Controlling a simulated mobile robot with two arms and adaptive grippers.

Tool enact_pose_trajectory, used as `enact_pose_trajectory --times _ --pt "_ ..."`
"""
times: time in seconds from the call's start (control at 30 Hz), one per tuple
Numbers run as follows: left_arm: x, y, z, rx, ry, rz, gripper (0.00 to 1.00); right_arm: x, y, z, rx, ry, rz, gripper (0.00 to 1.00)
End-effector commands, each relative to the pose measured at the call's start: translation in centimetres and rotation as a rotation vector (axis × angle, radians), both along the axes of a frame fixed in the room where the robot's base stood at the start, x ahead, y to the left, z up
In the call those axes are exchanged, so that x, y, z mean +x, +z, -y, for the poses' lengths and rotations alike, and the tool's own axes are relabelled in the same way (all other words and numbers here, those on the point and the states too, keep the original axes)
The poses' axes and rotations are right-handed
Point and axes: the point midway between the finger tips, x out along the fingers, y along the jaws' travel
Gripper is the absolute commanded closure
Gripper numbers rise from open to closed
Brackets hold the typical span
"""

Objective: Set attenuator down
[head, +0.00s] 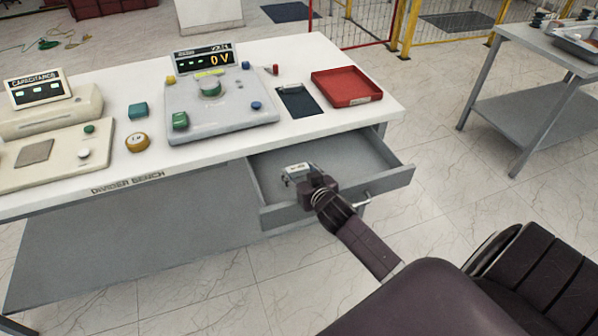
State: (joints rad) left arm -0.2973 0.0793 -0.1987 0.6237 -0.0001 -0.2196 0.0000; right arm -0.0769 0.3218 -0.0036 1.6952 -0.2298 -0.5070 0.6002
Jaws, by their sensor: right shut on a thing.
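A small light-grey box, which looks like the attenuator (297,168), is at the tips of my right gripper (304,180). The right gripper is shut on it, above the open drawer (340,163) under the right part of the bench. The gripper hides part of the box and the drawer's front. I cannot tell whether the box touches the drawer floor. My left gripper is not in view.
The white bench top (310,133) carries a red tray (346,87), a dark pad (297,102), a grey console (222,105) showing 0 V, a teal block (138,110) and a round yellow-rimmed item (137,142). The drawer has bare floor right of the gripper.

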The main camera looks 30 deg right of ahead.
Motion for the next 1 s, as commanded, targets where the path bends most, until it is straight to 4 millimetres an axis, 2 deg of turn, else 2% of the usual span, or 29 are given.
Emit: enact_pose_trajectory --times 0.3,0.33,0.47,0.77,0.9,1.0 --pt "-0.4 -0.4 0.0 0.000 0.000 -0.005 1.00 -0.3 -1.4 -0.1 0.001 0.001 -0.014 0.75" --pt "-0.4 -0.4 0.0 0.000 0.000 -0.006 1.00 -0.3 -1.6 -0.1 0.002 0.000 -0.017 0.47" --pt "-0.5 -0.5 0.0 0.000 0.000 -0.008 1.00 -0.4 -1.8 -0.2 0.003 0.000 -0.021 0.32" --pt "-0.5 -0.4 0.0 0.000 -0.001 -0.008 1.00 -0.5 -1.8 -0.3 0.005 0.001 -0.023 0.32" --pt "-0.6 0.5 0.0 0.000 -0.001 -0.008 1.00 -0.5 -0.2 -0.3 0.005 0.001 -0.022 0.32" --pt "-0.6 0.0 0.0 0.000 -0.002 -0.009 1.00 -1.8 -0.1 -0.6 0.007 0.000 -0.021 0.32"
